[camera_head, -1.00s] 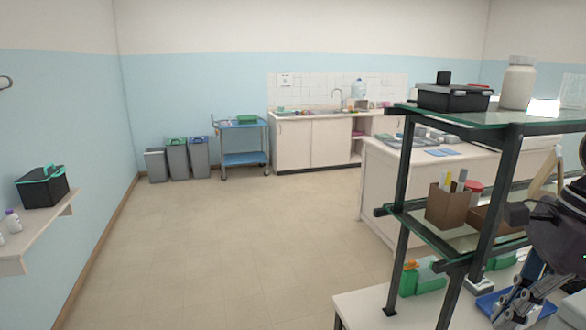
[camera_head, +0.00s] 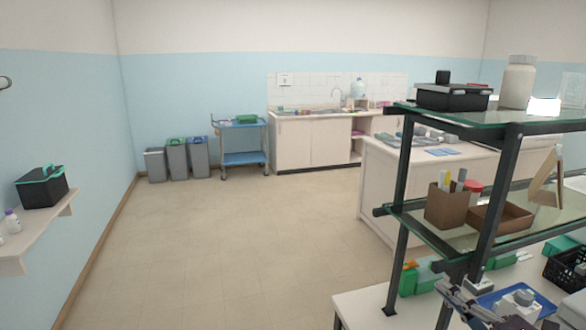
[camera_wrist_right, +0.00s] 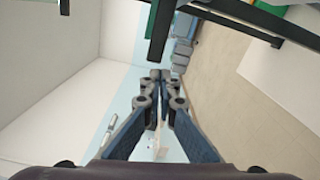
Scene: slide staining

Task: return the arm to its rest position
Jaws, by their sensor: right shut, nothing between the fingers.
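My right gripper shows at the bottom right of the head view (camera_head: 468,306), low in front of the shelf rack and beside the blue tray (camera_head: 487,300). In the right wrist view its fingers (camera_wrist_right: 160,76) meet at the tips, shut with nothing between them. Most of the right arm is outside the head view. My left gripper is not in view.
A rack with glass shelves (camera_head: 450,232) and dark posts stands close on the right, above a white bench (camera_head: 365,305). A brown tray (camera_head: 500,217) is on its middle shelf. A wall shelf (camera_head: 40,235) is at the left. The floor (camera_head: 230,230) between is clear.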

